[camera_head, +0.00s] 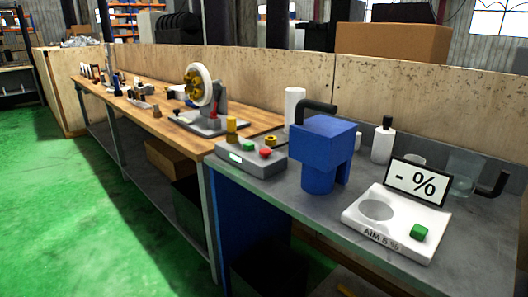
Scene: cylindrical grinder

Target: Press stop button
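A grey control box (240,166) stands on the near bench, close to its left end. A red button (265,153), which looks like the stop button, sits on its sloped top at the front right. A green button (247,147) is to the left of the red one. A yellow ring-shaped knob (271,140) is behind it, and a yellow upright cylinder (231,129) stands at the back left. A small lit screen (236,157) is on the front. Nothing covers the red button. Neither of my grippers shows.
A blue unit (322,140) with a black curved pipe stands just right of the box. A white device (398,222) with a "- %" sign and a green button is further right. The grinder with a white wheel (198,85) stands behind on the wooden bench. Green floor is clear at left.

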